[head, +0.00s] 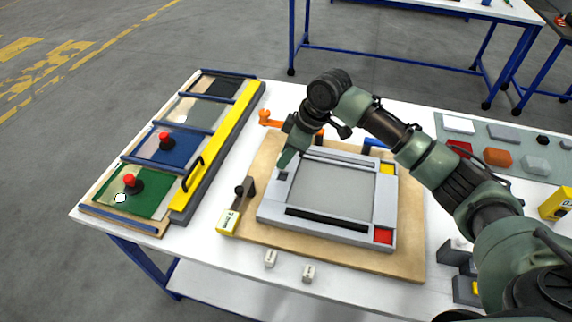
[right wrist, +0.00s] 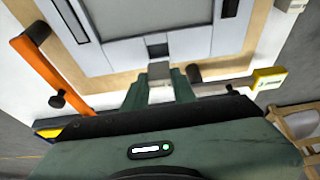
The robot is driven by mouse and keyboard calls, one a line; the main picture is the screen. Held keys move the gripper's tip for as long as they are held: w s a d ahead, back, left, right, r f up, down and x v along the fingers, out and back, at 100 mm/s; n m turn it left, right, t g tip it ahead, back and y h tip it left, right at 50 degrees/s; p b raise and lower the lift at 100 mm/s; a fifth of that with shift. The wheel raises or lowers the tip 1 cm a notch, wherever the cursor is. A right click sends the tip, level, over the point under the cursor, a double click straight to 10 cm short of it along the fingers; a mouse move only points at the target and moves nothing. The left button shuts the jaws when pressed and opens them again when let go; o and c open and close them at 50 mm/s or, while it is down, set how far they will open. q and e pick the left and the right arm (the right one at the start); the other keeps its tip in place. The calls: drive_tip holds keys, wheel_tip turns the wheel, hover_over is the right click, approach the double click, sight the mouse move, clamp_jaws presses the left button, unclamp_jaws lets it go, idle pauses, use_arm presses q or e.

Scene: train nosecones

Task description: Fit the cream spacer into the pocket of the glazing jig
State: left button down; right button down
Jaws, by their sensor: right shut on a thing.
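The glazing jig (head: 388,205) is a grey frame around a grey panel, lying on a wooden board. Its pocket looks like a small dark square recess (right wrist: 157,50) in the frame; in the head view it shows beside my fingertips. My right gripper (head: 284,164) points down at the jig's upper-left corner. It is shut on a pale block, the cream spacer (right wrist: 159,70), which shows between the fingertips in the right wrist view, just short of the dark recess. Whether it touches the frame, I cannot tell. The gripper hides the spacer in the head view. My left gripper is out of view.
An orange-handled clamp (head: 268,118) and a dark clamp with a yellow block (head: 228,222) stand beside the jig. Two small white blocks (head: 270,258) lie in front. A panel rack (head: 218,150) with a yellow rail is left. A grey mat (head: 480,152) holds parts at right.

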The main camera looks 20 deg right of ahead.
drive_tip(key=shift+f+p, duration=0.3)
drive_tip(key=shift+f, duration=2.1)
drive_tip(key=shift+f, duration=0.1)
drive_tip(key=c, duration=1.1)
unclamp_jaws()
drive_tip(key=shift+c, duration=0.2)
drive_tip(key=b+v, duration=0.1)
drive_tip(key=v, duration=1.1)
drive_tip(key=shift+b, duration=0.35)
drive_tip(key=shift+a+r, duration=0.1)
drive_tip(key=shift+r, duration=0.15)
